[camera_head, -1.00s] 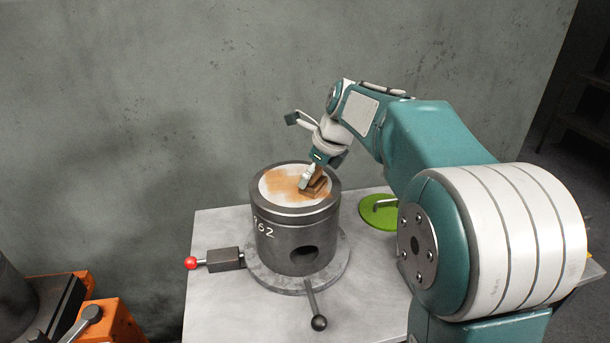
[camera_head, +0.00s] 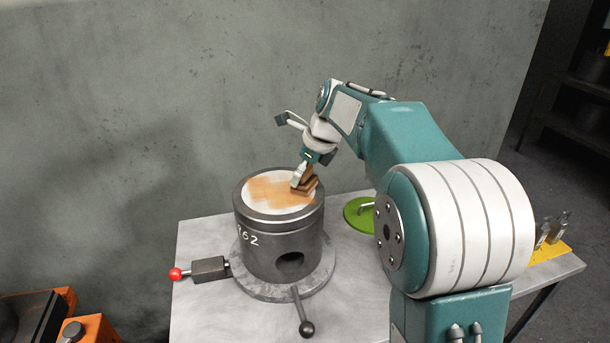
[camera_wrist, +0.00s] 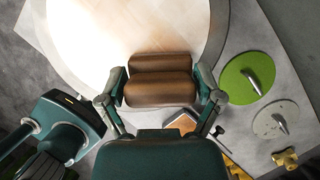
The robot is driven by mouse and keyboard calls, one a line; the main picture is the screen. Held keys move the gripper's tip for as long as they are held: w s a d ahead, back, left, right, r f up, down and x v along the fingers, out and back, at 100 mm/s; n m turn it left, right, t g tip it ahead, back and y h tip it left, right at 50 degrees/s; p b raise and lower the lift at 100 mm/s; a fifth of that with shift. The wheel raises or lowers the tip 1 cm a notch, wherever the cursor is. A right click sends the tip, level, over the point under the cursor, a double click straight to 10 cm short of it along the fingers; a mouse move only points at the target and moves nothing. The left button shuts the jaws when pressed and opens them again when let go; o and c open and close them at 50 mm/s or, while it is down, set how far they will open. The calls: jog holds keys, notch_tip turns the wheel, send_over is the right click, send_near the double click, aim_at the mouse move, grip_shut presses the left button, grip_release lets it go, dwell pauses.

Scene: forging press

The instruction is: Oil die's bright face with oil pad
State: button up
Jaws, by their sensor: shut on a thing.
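The die (camera_head: 280,240) is a dark upright cylinder marked 762, with a round bright face (camera_head: 282,206) on top. Uneven orange-brown oil patches cover much of the middle of the face; bare pale areas show at the left, front and right margins. My gripper (camera_head: 302,175) is shut on the oil pad (camera_head: 306,187), a brown block, at the right side of the face near the rim. The wrist view shows the pad (camera_wrist: 158,92) between both fingers, over the edge of the bright face (camera_wrist: 85,35). Whether its underside touches the face is hidden.
The die stands on a round flange on a grey table (camera_head: 205,240). A red-knobbed clamp (camera_head: 208,270) lies left and a ball-ended lever (camera_head: 302,315) points forward. A green disc (camera_head: 357,212) with a handle lies right. A grey handled disc (camera_wrist: 280,122) shows in the wrist view.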

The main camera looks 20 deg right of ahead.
aim_at(241, 185)
jog(key=shift+a+f, duration=0.15)
jog(key=shift+a, duration=6.05)
jog(key=shift+w, duration=1)
jog(key=shift+d, duration=1.65)
jog(key=shift+d+f, duration=0.1)
jog(key=shift+d, duration=4.75)
jog(key=shift+w+r, duration=0.2)
jog(key=shift+w, duration=0.85)
jog(key=shift+a+r, duration=0.15)
jog(key=shift+a, duration=1.6)
jog(key=shift+a+f, duration=0.15)
jog(key=shift+a, duration=2.25)
jog(key=shift+a+f, duration=0.15)
jog(key=shift+a, duration=2.2)
